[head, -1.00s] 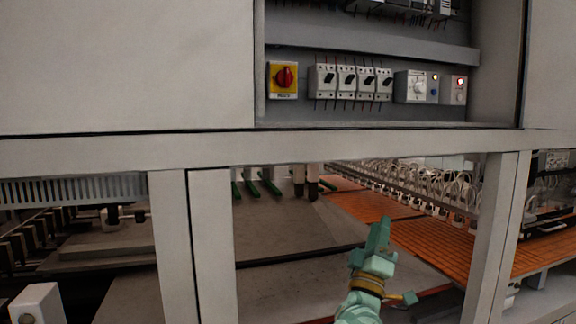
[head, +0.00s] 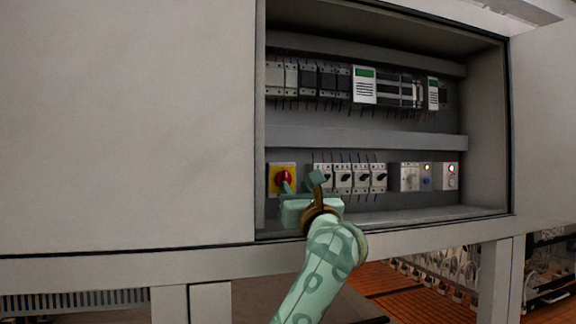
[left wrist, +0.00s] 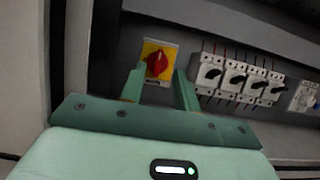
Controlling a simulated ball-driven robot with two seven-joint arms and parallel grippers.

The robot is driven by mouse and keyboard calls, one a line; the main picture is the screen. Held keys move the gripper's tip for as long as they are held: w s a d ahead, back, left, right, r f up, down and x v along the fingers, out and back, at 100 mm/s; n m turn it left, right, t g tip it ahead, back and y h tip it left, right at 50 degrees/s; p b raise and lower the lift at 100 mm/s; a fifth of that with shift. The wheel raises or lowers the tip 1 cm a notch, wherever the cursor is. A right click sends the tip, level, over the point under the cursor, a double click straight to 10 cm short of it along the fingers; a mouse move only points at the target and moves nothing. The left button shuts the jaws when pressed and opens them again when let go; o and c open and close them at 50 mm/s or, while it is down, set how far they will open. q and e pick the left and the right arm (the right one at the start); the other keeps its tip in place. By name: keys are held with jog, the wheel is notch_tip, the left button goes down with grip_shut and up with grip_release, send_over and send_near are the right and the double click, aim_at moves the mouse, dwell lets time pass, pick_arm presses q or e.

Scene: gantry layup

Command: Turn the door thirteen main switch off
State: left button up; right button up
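The main switch (head: 275,171) is a red rotary knob on a yellow plate, at the left of the open cabinet's lower row. It also shows in the left wrist view (left wrist: 158,62), with its knob slanted. Its label is too small to read. My left gripper (head: 302,182) is inside the cabinet opening in front of the switch, a little to its right in the head view. In the left wrist view, its two fingers (left wrist: 159,72) stand apart with nothing between them, and the knob shows beyond the gap. I cannot tell any contact. My right gripper is out of view.
Several grey breaker switches (head: 361,178) sit just right of the main switch. Further right are a dial box (head: 410,177) and a lit red lamp unit (head: 451,170). The cabinet's left panel (head: 130,130) and lower frame (head: 120,267) border the opening.

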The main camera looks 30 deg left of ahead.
aim_at(287, 174)
pick_arm(q)
jog(key=p+x, duration=0.2)
jog(key=x, duration=0.4)
jog(key=shift+w+a+r, duration=0.1)
jog(key=shift+w+r, duration=0.05)
jog(key=shift+r, duration=0.05)
jog(key=shift+w+a+p, duration=0.25)
jog(key=shift+a+p, duration=0.05)
jog(key=shift+p, duration=0.05)
jog(key=shift+d, duration=0.1)
grip_shut()
jog(key=shift+f, duration=0.1)
